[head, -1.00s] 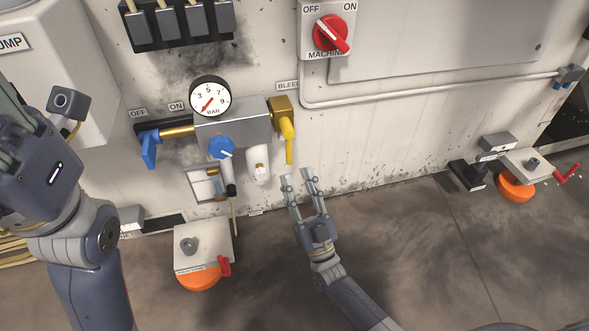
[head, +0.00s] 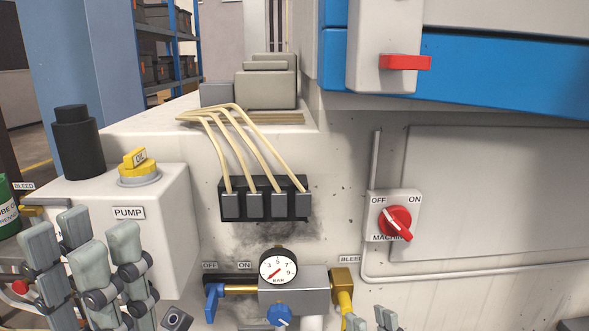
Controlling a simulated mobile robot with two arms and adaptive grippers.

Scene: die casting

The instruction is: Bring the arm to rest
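My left gripper (head: 84,252) is close to the camera at the lower left, in front of the white pump housing (head: 170,246). Its grey-green finger pads point up and stand apart with nothing between them. My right gripper (head: 371,321) shows only its fingertips at the bottom edge, right of the valve block. The tips are apart, with nothing seen between them. The rest of both arms is mostly out of the picture.
The valve block (head: 292,282) carries a gauge (head: 278,267), a blue lever (head: 213,301), a blue knob (head: 279,314) and a yellow bleed valve (head: 342,287). A red machine switch (head: 396,222) is at right. A yellow oil cap (head: 136,160) sits on the pump housing.

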